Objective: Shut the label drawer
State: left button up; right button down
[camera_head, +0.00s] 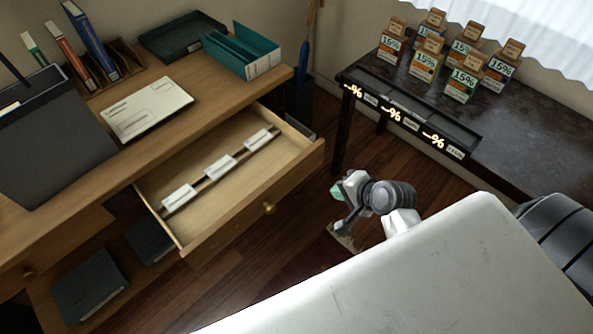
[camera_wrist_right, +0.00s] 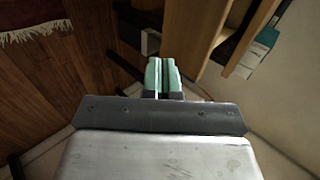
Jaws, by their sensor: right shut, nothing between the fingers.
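The label drawer (camera_head: 220,215) is pulled out from the wooden desk (camera_head: 205,97) in the head view. Three white label stacks (camera_head: 220,165) lie in a row inside it. Its front panel carries a round brass knob (camera_head: 268,208). My right gripper (camera_head: 341,205) is to the right of the drawer front, apart from it. In the right wrist view its two green fingertips (camera_wrist_right: 161,76) are together with nothing between them. A light wooden panel, perhaps the drawer, shows at the upper right of that view. My left gripper is not in view.
A teal file holder (camera_head: 242,52), a dark tray (camera_head: 182,37) and a white envelope (camera_head: 147,108) lie on the desk. A dark table (camera_head: 520,130) with small boxes (camera_head: 425,62) stands at the right. Wooden floor (camera_head: 315,175) lies between desk and table.

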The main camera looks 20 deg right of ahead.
send_near(300, 178)
jog(key=x, duration=0.5)
jog(key=shift+f+b, duration=0.4)
jog(key=shift+w+a, duration=0.2)
jog(key=shift+w, duration=0.3)
